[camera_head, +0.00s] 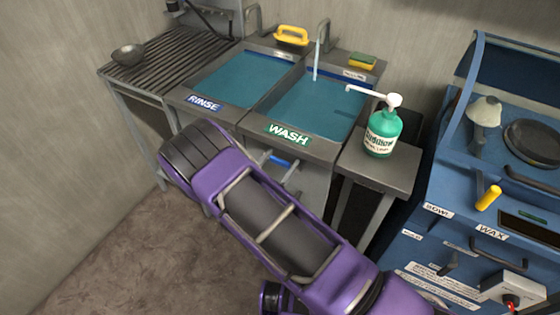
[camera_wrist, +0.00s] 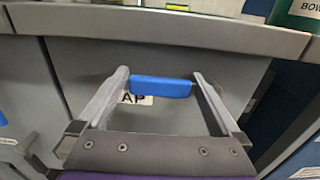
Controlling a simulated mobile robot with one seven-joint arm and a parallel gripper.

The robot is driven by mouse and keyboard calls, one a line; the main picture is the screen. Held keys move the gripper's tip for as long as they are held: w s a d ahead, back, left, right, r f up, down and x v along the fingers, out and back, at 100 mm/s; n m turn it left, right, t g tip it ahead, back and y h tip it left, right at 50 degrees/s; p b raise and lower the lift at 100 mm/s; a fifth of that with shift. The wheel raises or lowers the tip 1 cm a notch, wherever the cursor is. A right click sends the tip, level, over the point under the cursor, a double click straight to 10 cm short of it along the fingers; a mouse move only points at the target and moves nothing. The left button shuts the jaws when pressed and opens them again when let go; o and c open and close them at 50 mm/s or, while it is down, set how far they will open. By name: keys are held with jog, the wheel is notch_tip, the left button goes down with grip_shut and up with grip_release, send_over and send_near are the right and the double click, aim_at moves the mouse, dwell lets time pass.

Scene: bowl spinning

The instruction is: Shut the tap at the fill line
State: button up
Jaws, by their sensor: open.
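The tap's blue lever (camera_wrist: 160,87) spans most of the gap between my fingers in the wrist view; whether they touch it is unclear. It also shows below the wash sink in the head view (camera_head: 278,161). My gripper (camera_wrist: 160,77) is open around it, and its fingers show small in the head view (camera_head: 279,163). A label ending in "AP" (camera_wrist: 135,99) is partly covered behind the lever. A pale water stream (camera_head: 315,66) runs from the wash tap (camera_head: 324,26) into the wash sink (camera_head: 275,117), which holds blue-green water. I cannot make out a fill line.
The rinse sink (camera_head: 196,93) adjoins on the left, beside a slatted rack (camera_head: 170,62) with a metal bowl (camera_head: 128,54). A green pump bottle (camera_head: 382,130) stands on the right side shelf (camera_head: 388,172). A blue wax station (camera_head: 440,225) stands further right.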

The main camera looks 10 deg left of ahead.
grip_shut()
dwell(0.3)
jog(key=shift+f, duration=0.1)
jog(key=shift+f+n+b, duration=0.4)
jog(key=shift+n+b, duration=0.1)
jog(key=shift+n, duration=0.2)
jog(key=shift+s+d+f+n+b, duration=0.15)
jog(key=shift+d+f+n+b, duration=0.35)
jog(key=shift+n, duration=1.05)
jog(key=shift+s+d+f+n+b, duration=0.1)
jog(key=shift+d+f+n+b, duration=0.1)
jog(key=shift+f+n, duration=1)
jog(key=shift+s+d+f+n+b, duration=0.15)
jog(key=shift+d+f+n+b, duration=0.15)
jog(key=shift+n, duration=1.55)
jog(key=shift+d, duration=0.1)
